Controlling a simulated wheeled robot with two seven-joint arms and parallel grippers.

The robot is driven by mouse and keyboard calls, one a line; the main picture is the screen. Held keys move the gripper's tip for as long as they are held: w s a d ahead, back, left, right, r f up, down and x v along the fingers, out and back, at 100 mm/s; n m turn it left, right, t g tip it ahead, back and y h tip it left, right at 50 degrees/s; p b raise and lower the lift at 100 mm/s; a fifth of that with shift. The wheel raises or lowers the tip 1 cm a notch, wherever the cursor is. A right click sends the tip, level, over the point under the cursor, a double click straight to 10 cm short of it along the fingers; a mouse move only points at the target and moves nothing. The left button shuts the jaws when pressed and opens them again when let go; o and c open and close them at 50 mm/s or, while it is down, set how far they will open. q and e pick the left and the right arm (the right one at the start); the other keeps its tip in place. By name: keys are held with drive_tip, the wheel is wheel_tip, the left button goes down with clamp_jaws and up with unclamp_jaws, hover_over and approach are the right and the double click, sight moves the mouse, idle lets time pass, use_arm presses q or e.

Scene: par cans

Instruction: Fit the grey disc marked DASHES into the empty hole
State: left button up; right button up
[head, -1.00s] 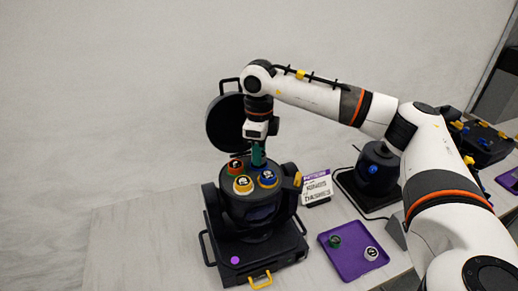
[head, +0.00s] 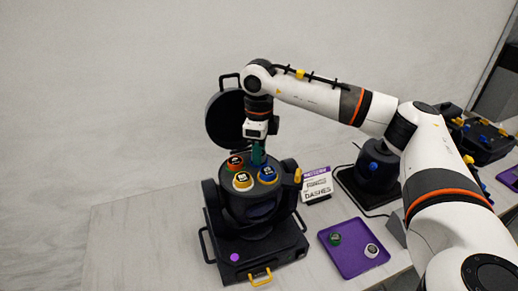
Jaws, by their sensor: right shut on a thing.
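My right gripper (head: 257,155), with teal fingers, points down at the back of the dark round can top (head: 255,200). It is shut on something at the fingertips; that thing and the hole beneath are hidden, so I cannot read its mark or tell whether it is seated. Beside the fingers, the can top carries a red disc (head: 235,163), a yellow disc (head: 243,181) and a blue disc (head: 267,175). A pale grey disc (head: 371,250) lies on the purple tray (head: 350,263); its mark is too small to read. My left gripper is out of view.
A green disc (head: 335,239) also lies on the tray. A card (head: 317,185) reading RINGS and DASHES stands right of the can. An open round lid (head: 226,122) rises behind it. A dark device (head: 377,165) stands further right. The table's left side is bare.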

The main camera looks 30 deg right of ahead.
drive_tip(key=o, duration=1)
drive_tip(key=shift+o, duration=0.2)
wheel_tip(320, 180, up, 12)
drive_tip(key=b, duration=0.1)
drive_tip(key=shift+b, duration=0.4)
drive_tip(key=shift+f, duration=0.1)
